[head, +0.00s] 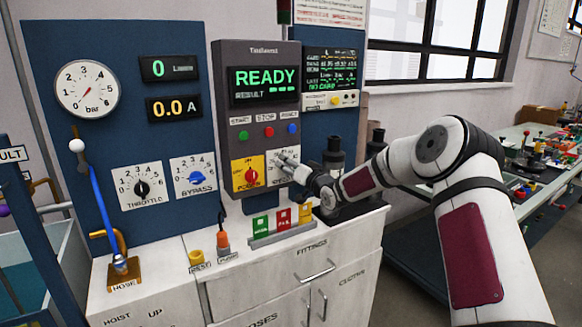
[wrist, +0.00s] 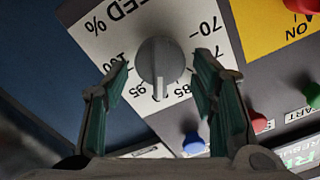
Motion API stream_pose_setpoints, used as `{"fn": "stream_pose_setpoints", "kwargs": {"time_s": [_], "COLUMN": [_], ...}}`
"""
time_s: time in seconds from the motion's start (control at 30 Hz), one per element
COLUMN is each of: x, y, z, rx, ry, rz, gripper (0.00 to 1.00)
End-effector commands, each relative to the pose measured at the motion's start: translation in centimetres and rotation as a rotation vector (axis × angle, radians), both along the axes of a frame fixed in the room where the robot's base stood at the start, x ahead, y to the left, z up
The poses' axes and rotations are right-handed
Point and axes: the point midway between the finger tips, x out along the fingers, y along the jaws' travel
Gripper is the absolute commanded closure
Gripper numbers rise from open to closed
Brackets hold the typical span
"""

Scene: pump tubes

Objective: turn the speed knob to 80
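The speed knob (wrist: 152,52) is a round grey knob with a pale pointer line, on a white "SPEED %" plate (wrist: 100,28). In the wrist view the pointer faces down in the picture, between the 85 and 95 marks, at about 90. My gripper (wrist: 163,70) is open, with one green-padded finger on each side of the knob. A gap shows between each finger and the knob. In the head view my gripper (head: 287,160) is at the lower right of the grey tester panel (head: 257,55) and hides the knob there.
A yellow power switch plate (head: 248,170) sits just left of the speed plate. Green, red and blue buttons (head: 268,132) are above it. Coloured fittings (head: 284,217) stand in a rack on the counter below. A dark cylindrical part (head: 334,155) stands right of the panel.

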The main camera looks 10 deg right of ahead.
Motion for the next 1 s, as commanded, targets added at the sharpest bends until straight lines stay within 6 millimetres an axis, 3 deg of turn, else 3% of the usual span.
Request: {"fn": "stream_pose_setpoints", "kwargs": {"time_s": [0.03, 0.17, 0.2, 0.57, 1.0], "x": [-0.01, -0.01, -0.01, 0.02, -0.06], "y": [-0.01, -0.02, -0.02, 0.04, 0.52], "z": [0.01, 0.01, 0.00, 0.02, 0.01], "rx": [0.000, 0.000, 0.000, -0.046, -0.359], "ry": [0.000, 0.000, 0.000, -0.015, -0.118], "rz": [0.000, 0.000, 0.000, 0.000, 0.000], "gripper": [0.63, 0.92, 0.94, 0.94, 0.94]}}
